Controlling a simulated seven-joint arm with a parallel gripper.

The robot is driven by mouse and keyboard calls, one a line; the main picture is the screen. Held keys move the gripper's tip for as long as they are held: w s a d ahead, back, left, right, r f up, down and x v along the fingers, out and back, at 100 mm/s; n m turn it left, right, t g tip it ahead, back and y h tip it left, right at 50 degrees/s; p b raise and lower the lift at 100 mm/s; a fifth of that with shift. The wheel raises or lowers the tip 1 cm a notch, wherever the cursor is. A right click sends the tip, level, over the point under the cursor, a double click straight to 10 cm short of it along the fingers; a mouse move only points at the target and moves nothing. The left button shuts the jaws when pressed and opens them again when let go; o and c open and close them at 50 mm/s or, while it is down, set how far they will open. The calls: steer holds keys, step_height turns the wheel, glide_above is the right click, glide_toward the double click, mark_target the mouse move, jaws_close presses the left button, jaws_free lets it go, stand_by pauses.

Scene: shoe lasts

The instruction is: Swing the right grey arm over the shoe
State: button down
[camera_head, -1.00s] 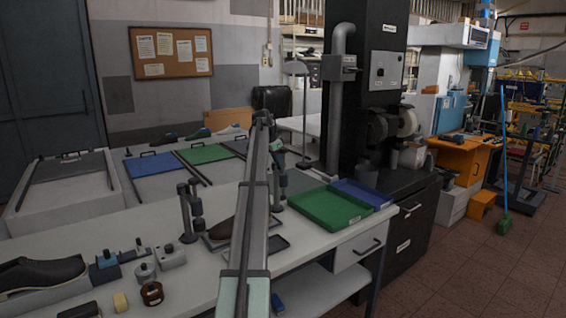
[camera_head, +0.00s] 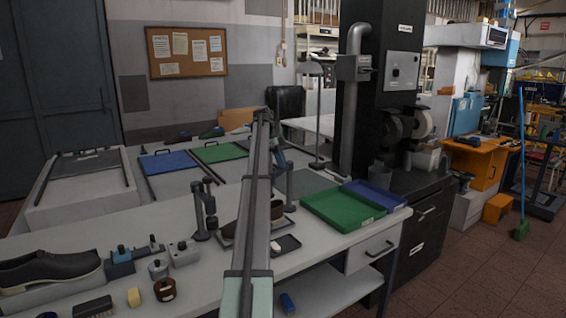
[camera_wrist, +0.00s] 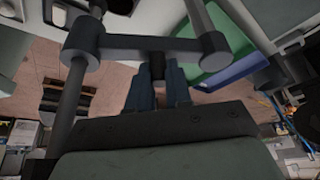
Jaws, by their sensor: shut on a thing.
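A dark brown shoe (camera_head: 230,229) lies on a dark tray on the white bench, partly hidden behind my arm. The left grey arm (camera_head: 202,211) stands on its post at the shoe's left. The right grey arm (camera_head: 290,186) stands behind and to the right of the shoe, partly hidden by my arm. In the wrist view a grey crossbar (camera_wrist: 150,49) joins two grey rods. My gripper (camera_wrist: 160,75) is shut on the grey arm's dark knob at that crossbar. In the head view my gripper is mostly hidden behind my arm. The shoe cannot be made out in the wrist view.
A green tray (camera_head: 330,208) and a blue tray (camera_head: 374,196) sit at the bench's right end. A small black dish (camera_head: 286,246) with a white piece lies near the shoe. A black shoe (camera_head: 45,270), blocks and small jars fill the front left.

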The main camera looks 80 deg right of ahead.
steer(key=shift+w, duration=0.1)
stand_by(0.4)
steer(key=c, duration=1)
jaws_free()
steer(key=shift+c, duration=0.2)
steer(key=v, duration=0.7)
steer(key=shift+r, duration=0.25)
steer(key=shift+w, duration=0.1)
